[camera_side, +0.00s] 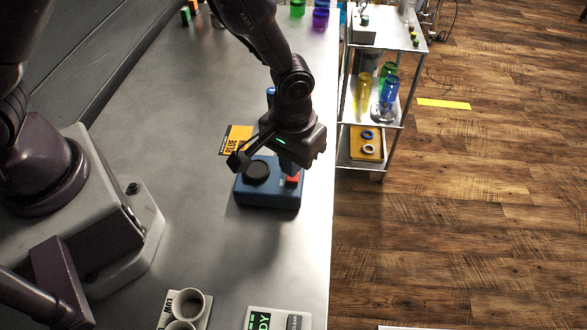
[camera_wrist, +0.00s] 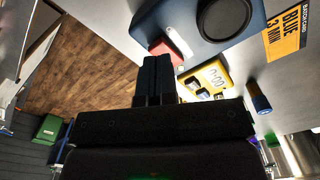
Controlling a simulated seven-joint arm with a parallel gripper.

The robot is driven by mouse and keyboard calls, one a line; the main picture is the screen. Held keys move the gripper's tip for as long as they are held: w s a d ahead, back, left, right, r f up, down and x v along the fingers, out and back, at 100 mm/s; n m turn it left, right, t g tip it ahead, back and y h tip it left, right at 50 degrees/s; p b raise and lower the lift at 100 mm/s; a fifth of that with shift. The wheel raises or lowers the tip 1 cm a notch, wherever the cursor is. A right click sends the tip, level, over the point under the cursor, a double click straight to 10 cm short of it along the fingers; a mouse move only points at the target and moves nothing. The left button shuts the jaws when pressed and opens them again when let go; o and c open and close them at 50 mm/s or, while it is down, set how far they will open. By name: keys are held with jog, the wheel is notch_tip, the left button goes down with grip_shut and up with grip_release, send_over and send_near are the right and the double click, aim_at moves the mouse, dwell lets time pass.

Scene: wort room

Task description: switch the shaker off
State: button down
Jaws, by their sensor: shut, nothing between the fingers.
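The shaker is a blue box (camera_side: 268,198) on the steel bench, with a round black top plate (camera_side: 257,171) and a red switch (camera_side: 293,180) on its right part. In the wrist view the blue box (camera_wrist: 205,35) fills the top, with the red switch (camera_wrist: 166,50) at its edge. My gripper (camera_side: 287,171) points down over the shaker's right part, fingers shut and empty. In the wrist view the closed fingers (camera_wrist: 157,60) are right at the red switch. I cannot tell whether they touch it. The arm partly hides the shaker's back.
An orange card (camera_side: 237,138) reading BLUE 3 MIN lies behind the shaker. A yellow timer (camera_wrist: 209,77) and a blue-capped vial (camera_wrist: 258,98) show in the wrist view. A cup holder (camera_side: 187,304) and a display box (camera_side: 278,318) stand in front. A shelf cart (camera_side: 361,110) stands right.

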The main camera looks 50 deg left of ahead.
jog(key=shift+f, duration=1.1)
dwell(0.4)
jog(key=shift+r, duration=3.5)
jog(key=s+a+r+m+t, duration=0.1)
jog(key=s+a+r+t, duration=0.1)
jog(key=s+a+r, duration=0.2)
jog(key=s+a+r+m+t, duration=0.1)
jog(key=s+a+r, duration=0.4)
jog(key=r, duration=0.6)
jog(key=s+a+r+m+t, duration=0.1)
jog(key=s+a+r+t, duration=0.1)
jog(key=s+a+r, duration=0.3)
notch_tip(320, 180, up, 3)
jog(key=shift+a+f+t, duration=0.1)
jog(key=shift+a+t, duration=0.15)
jog(key=shift+t, duration=0.05)
